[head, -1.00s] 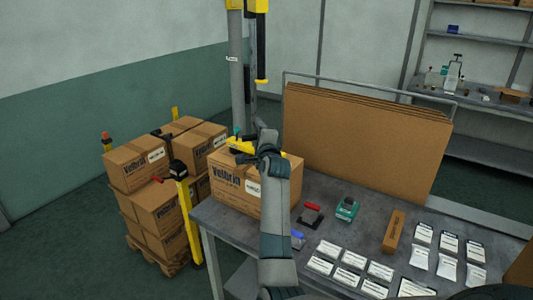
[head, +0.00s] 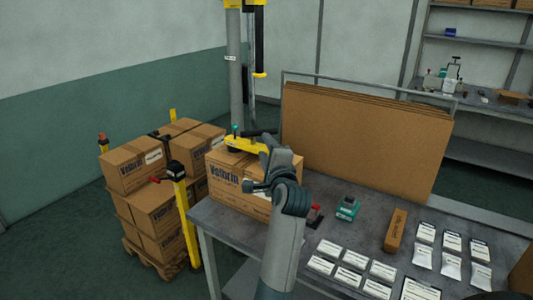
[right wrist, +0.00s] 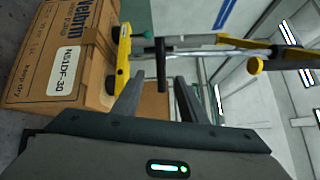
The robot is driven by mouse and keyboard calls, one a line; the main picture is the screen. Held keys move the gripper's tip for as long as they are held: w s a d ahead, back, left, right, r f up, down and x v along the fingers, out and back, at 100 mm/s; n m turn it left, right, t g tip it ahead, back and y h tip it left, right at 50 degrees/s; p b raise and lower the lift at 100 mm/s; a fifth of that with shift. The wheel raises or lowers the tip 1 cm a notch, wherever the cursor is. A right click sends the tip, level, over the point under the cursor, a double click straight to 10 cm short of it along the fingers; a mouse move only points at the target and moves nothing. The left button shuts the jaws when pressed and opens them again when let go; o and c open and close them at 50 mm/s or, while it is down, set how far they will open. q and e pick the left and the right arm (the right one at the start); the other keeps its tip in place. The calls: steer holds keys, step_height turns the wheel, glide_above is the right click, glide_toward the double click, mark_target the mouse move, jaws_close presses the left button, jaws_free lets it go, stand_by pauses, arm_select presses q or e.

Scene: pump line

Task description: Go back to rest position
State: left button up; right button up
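My right gripper (head: 260,166) is in front of the Veltrin carton (head: 227,181) on the grey workbench in the head view. In the right wrist view its two fingers (right wrist: 155,92) are apart, with nothing held between them. A yellow lifting tool (head: 238,146) with a black handle sits on top of the carton, apart from the fingers. The tool also shows beyond the fingers in the right wrist view (right wrist: 123,60). The carton's label shows at the left of that view (right wrist: 64,72). My left gripper is not in view.
White labelled packets (head: 352,258), a brown narrow box (head: 395,230), a green device (head: 347,208) and a red-handled tool (head: 315,214) lie on the workbench (head: 365,205). Cardboard sheets (head: 365,140) stand behind. Stacked cartons (head: 155,210) and a yellow post (head: 186,215) stand left.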

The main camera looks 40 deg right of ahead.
steer(key=shift+s+a, duration=0.1)
steer(key=shift+s, duration=0.2)
steer(key=shift+f, duration=0.1)
stand_by(0.3)
